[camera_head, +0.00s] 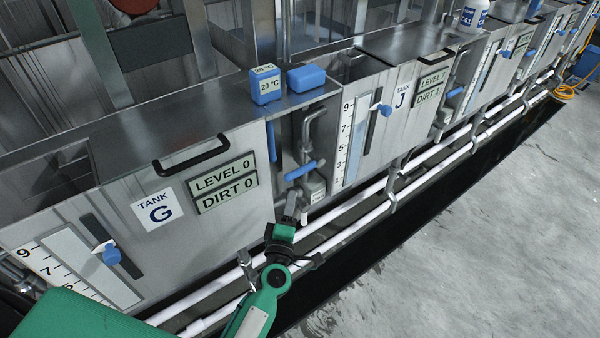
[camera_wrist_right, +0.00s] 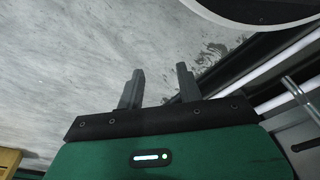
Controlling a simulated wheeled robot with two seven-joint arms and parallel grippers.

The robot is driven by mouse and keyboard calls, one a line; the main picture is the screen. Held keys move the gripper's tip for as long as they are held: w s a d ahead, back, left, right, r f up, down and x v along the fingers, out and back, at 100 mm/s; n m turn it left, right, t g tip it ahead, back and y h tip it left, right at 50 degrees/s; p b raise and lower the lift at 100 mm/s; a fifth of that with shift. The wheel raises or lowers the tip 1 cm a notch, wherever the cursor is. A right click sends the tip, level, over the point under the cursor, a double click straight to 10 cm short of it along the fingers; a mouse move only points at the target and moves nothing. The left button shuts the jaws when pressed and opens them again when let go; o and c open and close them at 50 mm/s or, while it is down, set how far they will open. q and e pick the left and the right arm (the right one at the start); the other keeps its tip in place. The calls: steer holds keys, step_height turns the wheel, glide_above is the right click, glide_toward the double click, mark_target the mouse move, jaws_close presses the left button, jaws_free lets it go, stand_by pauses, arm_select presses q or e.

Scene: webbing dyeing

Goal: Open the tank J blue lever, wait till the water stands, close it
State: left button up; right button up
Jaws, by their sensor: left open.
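The tank J front (camera_head: 393,112) is a grey metal panel with a scale and a display reading LEVEL 7, with a DIRT line below. A blue lever (camera_head: 301,170) sits on the pipework in the recess left of its scale. The lever lies roughly crosswise, tilted up to the right. My left gripper (camera_head: 292,204) is open just below the lever, near the white pipes, apart from the lever as far as I can see. My right gripper (camera_wrist_right: 158,86) shows in the right wrist view, open and empty above the grey floor.
Tank G (camera_head: 160,212) stands left, its display reading LEVEL 0, DIRT 0. Two blue boxes (camera_head: 306,78) sit above the recess, one reading 20 °C. White pipes (camera_head: 350,215) run along the tank fronts over a dark trench. Grey floor (camera_head: 490,220) is clear at right.

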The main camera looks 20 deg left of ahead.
mark_target(298, 172)
arm_select(q)
steer(key=w, duration=0.3)
steer(key=w+a+r, duration=0.1)
steer(key=w, duration=0.7)
steer(key=shift+a+r+p, duration=0.15)
steer(key=shift+r+p, duration=0.05)
steer(key=shift+p, duration=0.1)
arm_select(e)
steer(key=shift+s+d+f, duration=0.1)
steer(key=shift+s+f, duration=0.1)
steer(key=shift+f, duration=0.4)
steer(key=shift+s+d+f, duration=0.1)
steer(key=shift+s+f, duration=0.1)
steer(key=shift+f, duration=0.35)
arm_select(q)
jaws_close()
